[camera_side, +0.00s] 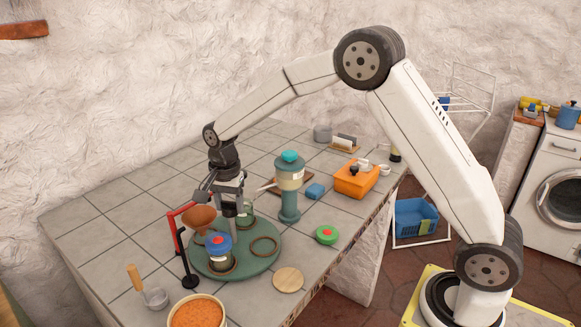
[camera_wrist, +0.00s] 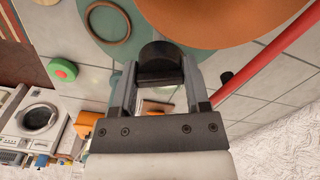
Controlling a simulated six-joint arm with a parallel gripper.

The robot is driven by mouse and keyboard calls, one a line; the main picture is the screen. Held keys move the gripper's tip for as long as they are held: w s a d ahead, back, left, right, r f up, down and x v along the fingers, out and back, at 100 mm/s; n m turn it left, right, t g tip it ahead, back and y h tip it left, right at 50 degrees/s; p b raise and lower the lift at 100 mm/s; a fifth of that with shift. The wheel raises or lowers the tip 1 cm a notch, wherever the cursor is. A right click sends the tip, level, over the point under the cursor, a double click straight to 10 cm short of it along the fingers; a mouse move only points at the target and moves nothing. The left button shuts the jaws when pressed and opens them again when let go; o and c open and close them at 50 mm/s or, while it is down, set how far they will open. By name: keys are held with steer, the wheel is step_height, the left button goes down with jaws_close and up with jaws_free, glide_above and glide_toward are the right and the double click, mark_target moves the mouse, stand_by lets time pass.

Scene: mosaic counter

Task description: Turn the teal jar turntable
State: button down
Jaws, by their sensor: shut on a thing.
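The teal turntable (camera_side: 238,268) is a round disc near the front left of the counter; its rim also shows in the wrist view (camera_wrist: 105,52). A jar with a blue lid and red knob (camera_side: 218,246) stands at its front left. An empty ring seat (camera_side: 264,246) is at its right, and a greenish jar (camera_side: 247,211) stands at the back, partly hidden. My gripper (camera_side: 229,205) points down over the disc. In the wrist view its fingers (camera_wrist: 160,80) are shut on a dark round-topped post (camera_wrist: 160,53). The post's foot is hard to make out.
A brown funnel (camera_side: 198,218) on a red stand (camera_side: 178,232) is close on the left of my gripper. A teal grinder-like device (camera_side: 289,195) stands to the right. A green-lidded piece (camera_side: 327,235), wooden disc (camera_side: 288,279), scoop (camera_side: 154,297) and orange-filled bowl (camera_side: 197,313) lie around the turntable.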

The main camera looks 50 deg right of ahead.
steer(key=shift+m, duration=2.4)
steer(key=shift+c, duration=1.7)
jaws_free()
steer(key=shift+r, duration=3.95)
steer(key=shift+o, duration=1.4)
